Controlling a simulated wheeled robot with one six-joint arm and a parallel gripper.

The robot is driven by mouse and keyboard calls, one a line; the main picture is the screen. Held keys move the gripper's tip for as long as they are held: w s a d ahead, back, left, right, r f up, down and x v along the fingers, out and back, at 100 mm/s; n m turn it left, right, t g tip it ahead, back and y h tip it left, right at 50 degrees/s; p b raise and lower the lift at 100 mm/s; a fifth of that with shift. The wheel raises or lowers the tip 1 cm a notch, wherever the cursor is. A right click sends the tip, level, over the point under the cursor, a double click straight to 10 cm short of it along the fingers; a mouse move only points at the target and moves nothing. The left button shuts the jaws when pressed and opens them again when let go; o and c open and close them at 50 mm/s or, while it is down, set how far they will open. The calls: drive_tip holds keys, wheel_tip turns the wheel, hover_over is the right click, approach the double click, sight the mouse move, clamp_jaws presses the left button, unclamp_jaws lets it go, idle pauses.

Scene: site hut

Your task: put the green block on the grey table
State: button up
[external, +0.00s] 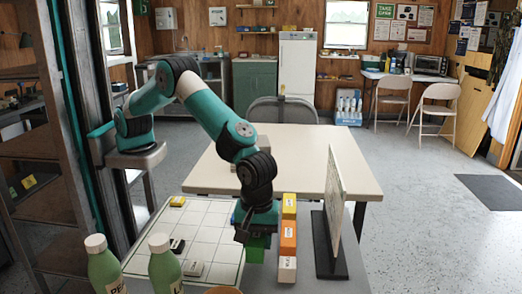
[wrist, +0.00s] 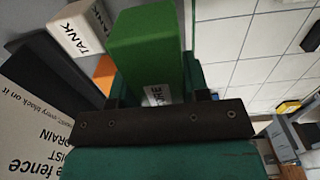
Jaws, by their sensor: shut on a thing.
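The green block (external: 257,250) is under my gripper (external: 256,234) in the external view, just left of a row of blocks. My gripper is shut on it. In the wrist view the green block (wrist: 147,45) fills the space between the jaws (wrist: 158,98), and a partly hidden pale label shows on it. I cannot tell whether its underside touches the surface below. The grey table (external: 356,272) is the near table, mostly covered by the things on it.
A row of yellow (external: 289,206), orange (external: 288,238) and white (external: 287,270) blocks stands close right of my gripper. Beyond it is an upright panel (external: 334,200) on a dark foot. A white gridded board (external: 213,222) lies left. Green bottles (external: 104,267) stand near front. A beige table (external: 310,150) is behind.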

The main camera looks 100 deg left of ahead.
drive_tip(key=shift+f, duration=2.35)
drive_tip(key=shift+f, duration=0.2)
drive_tip(key=o, duration=1)
